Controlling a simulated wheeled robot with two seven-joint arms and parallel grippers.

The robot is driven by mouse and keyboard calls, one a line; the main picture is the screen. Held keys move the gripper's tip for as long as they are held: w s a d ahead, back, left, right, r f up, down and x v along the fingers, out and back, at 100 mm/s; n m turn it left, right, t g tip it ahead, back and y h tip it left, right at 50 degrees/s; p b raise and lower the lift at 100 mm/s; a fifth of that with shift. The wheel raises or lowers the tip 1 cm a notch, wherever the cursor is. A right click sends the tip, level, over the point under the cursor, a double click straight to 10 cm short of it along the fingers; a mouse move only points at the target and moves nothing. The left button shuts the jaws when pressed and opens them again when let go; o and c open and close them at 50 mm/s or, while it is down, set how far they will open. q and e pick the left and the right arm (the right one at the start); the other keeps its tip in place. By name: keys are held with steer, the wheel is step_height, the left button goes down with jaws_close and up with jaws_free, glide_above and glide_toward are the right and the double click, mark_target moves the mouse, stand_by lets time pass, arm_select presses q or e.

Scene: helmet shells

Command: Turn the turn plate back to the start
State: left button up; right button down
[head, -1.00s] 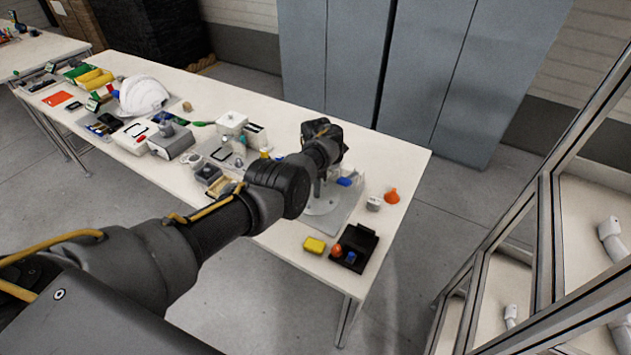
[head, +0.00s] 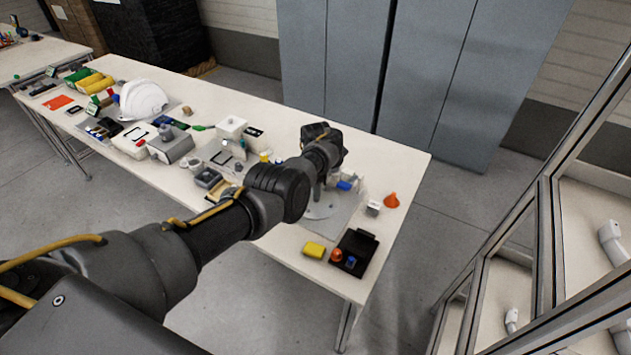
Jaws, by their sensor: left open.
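The turn plate (head: 319,211) is a pale round disc on a grey base near the right end of the white table. My left arm reaches in from the left and covers much of it. My left gripper (head: 318,190) points down over the plate and is open; its fingertips are mostly hidden by the wrist, so I cannot tell whether they touch anything on the plate. A blue part (head: 345,185) shows just right of the gripper. My right gripper is not in view.
A white helmet shell (head: 143,100) and several parts crowd the left. A glass-framed case stands right.

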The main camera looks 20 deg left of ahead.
arm_select(q)
step_height(320, 180, up, 11)
steer(key=p, duration=0.2)
steer(key=shift+f, duration=0.15)
stand_by(0.4)
